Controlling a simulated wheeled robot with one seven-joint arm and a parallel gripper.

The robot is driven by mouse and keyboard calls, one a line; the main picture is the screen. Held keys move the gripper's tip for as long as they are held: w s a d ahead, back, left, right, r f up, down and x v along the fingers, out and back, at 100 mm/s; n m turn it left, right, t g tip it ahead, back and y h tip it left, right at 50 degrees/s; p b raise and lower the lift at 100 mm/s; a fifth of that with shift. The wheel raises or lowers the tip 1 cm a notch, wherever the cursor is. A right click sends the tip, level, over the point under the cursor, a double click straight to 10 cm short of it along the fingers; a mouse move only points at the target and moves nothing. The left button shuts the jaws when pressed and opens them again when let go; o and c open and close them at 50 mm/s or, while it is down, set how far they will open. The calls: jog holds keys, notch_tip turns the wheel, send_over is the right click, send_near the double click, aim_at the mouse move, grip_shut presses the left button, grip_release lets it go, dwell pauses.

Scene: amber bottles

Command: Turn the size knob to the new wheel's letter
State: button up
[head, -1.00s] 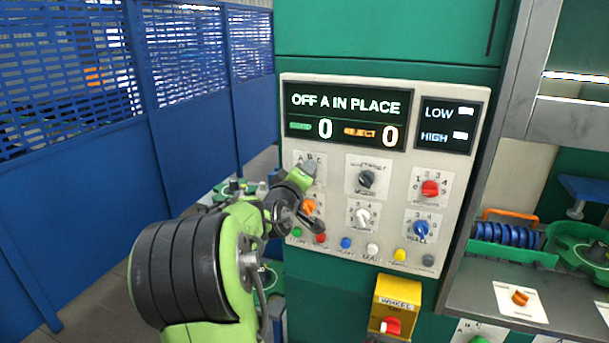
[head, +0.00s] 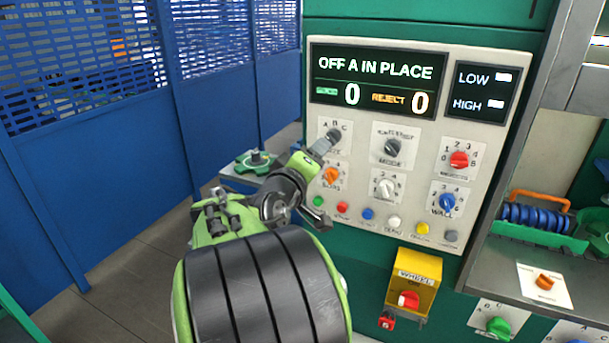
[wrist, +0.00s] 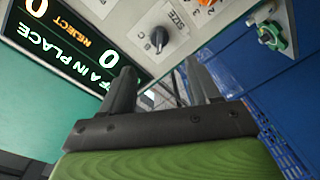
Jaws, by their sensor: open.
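The size knob (head: 331,136) is a small dark grey knob on the upper left of the pale control panel (head: 478,215), with letters A, B and C around its top. In the wrist view the knob (wrist: 158,38) stands on its white label plate, beyond my fingertips. Its exact pointing is unclear. My gripper (head: 320,147) is close to the knob in the head view and covers part of its label. In the wrist view my gripper (wrist: 160,80) has its two dark fingers apart with nothing between them. The display (head: 378,80) reads "OFF A IN PLACE", with both counters at 0.
The mode knob (head: 392,147) and orange knob (head: 331,175) are close neighbours. Several coloured buttons line the panel's lower edge. A yellow wheel box (head: 413,280) juts out below. Blue wheels (head: 536,217) sit in a green rack at right. A blue fence (head: 90,150) stands left.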

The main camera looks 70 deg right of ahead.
jog(key=a, duration=0.5)
jog(key=shift+a+r, duration=0.1)
jog(key=shift+w, duration=0.15)
jog(key=w+a+f+n+t+y, duration=0.1)
jog(key=w+a+f+t+y, duration=0.35)
jog(key=a, duration=0.35)
jog(key=w+a+f+n+t+y, duration=0.1)
jog(key=w+a+f+t+y, duration=0.2)
jog(key=w+a+f+y, duration=0.4)
jog(key=s+a+f+n+y, duration=0.2)
jog(key=s+a+y, duration=0.1)
jog(key=a, duration=0.7)
jog(key=s+a+f+n+g+y, duration=0.1)
jog(key=s+a+f+n+y, duration=0.1)
jog(key=a, duration=0.9)
jog(key=shift+s+n+y, duration=0.4)
jog(key=shift+s+y, duration=0.05)
jog(key=shift+s, duration=0.1)
jog(key=shift+a, duration=0.1)
